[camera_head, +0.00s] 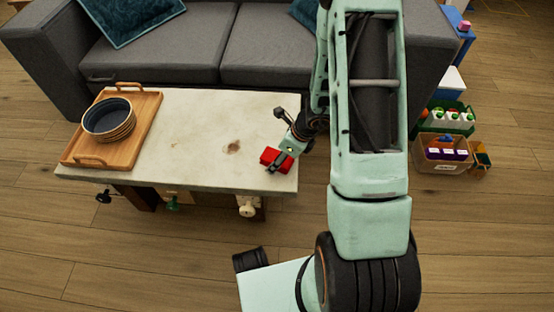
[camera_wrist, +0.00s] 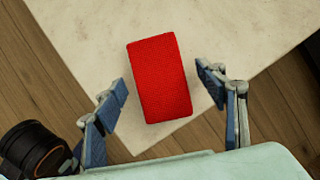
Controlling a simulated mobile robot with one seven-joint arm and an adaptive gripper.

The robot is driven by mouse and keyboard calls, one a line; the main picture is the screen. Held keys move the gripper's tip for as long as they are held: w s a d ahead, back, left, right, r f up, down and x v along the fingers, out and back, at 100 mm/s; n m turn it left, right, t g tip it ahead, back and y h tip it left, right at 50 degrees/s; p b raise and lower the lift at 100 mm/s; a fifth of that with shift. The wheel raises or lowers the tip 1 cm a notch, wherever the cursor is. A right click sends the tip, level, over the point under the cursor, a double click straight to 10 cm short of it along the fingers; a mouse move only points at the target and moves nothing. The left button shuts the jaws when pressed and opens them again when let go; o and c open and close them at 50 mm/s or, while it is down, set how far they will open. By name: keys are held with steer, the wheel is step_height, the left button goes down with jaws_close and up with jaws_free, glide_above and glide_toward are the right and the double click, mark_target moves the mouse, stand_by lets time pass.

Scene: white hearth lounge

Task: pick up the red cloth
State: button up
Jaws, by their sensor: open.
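The red cloth (camera_wrist: 160,78) is a folded, textured rectangular block lying on the pale table top near its corner. In the head view the red cloth (camera_head: 270,156) sits near the table's right end, partly hidden by my gripper (camera_head: 278,150). In the wrist view my gripper (camera_wrist: 164,92) is open, with one finger to the left of the cloth and one to the right. Gaps show between the cloth and both fingertips. The cloth is tilted slightly in that view. I cannot tell the height of the fingertips above the table.
The stone-topped table (camera_head: 200,125) holds a wooden tray (camera_head: 146,108) with stacked bowls (camera_head: 109,119) at its left end. The middle of the table is clear. A grey sofa (camera_head: 190,45) stands behind it. Bins of bottles (camera_head: 448,117) and other items stand on the floor at right.

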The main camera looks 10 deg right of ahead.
mark_target(273, 155)
steer(key=c, duration=1.3)
steer(key=shift+c, duration=0.3)
steer(key=shift+r, duration=0.1)
steer(key=shift+r+p, duration=0.5)
steer(key=shift+p, duration=0.2)
step_height(273, 155, up, 3)
steer(key=shift+r+p, duration=0.1)
steer(key=shift+p, duration=0.8)
steer(key=s+r+p, duration=0.9)
steer(key=s+p, duration=0.5)
steer(key=shift+a+r, duration=0.15)
